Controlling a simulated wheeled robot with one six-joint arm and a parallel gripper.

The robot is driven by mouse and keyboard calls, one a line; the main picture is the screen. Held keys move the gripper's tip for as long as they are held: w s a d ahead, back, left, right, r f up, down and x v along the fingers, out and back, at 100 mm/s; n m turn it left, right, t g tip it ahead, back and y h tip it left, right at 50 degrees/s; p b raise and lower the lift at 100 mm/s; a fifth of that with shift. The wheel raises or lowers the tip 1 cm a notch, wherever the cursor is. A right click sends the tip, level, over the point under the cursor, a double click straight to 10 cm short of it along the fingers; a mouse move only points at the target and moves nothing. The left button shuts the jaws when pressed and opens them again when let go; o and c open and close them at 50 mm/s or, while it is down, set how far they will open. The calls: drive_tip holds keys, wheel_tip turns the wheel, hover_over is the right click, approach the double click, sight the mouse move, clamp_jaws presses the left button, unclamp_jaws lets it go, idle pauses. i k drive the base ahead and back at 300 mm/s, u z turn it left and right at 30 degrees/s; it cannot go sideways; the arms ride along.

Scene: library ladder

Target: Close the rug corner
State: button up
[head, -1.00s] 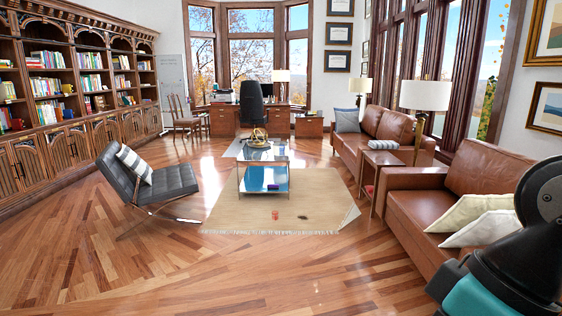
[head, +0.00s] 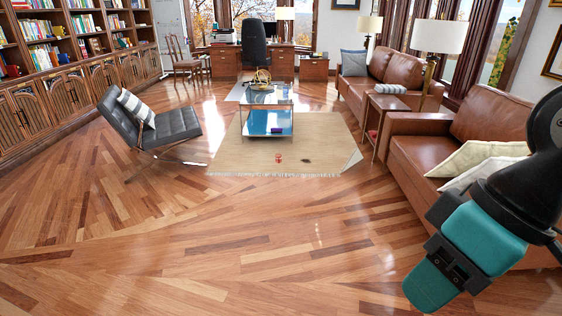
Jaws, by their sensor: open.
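The beige rug (head: 235,155) lies flat on the wood floor in the middle of the room, with a pale fringe along its near edge. Its near right corner (head: 351,160) shows as a pale triangle, turned up and folded over onto the rug. My gripper (head: 452,264), with teal parts and a black body, is at the lower right. It is open and empty, well in front of the rug and to the right of the corner. It touches nothing that I can see.
A small red object (head: 279,157) and a dark patch (head: 306,160) are on the rug. A glass coffee table (head: 267,97) stands on it. A black lounge chair (head: 150,125) is left; a brown sofa (head: 425,160) and side table (head: 388,104) are right. The near floor is clear.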

sight(357, 156)
drive_tip(key=z, duration=0.05)
drive_tip(key=i, duration=6.45)
drive_tip(key=z, duration=0.05)
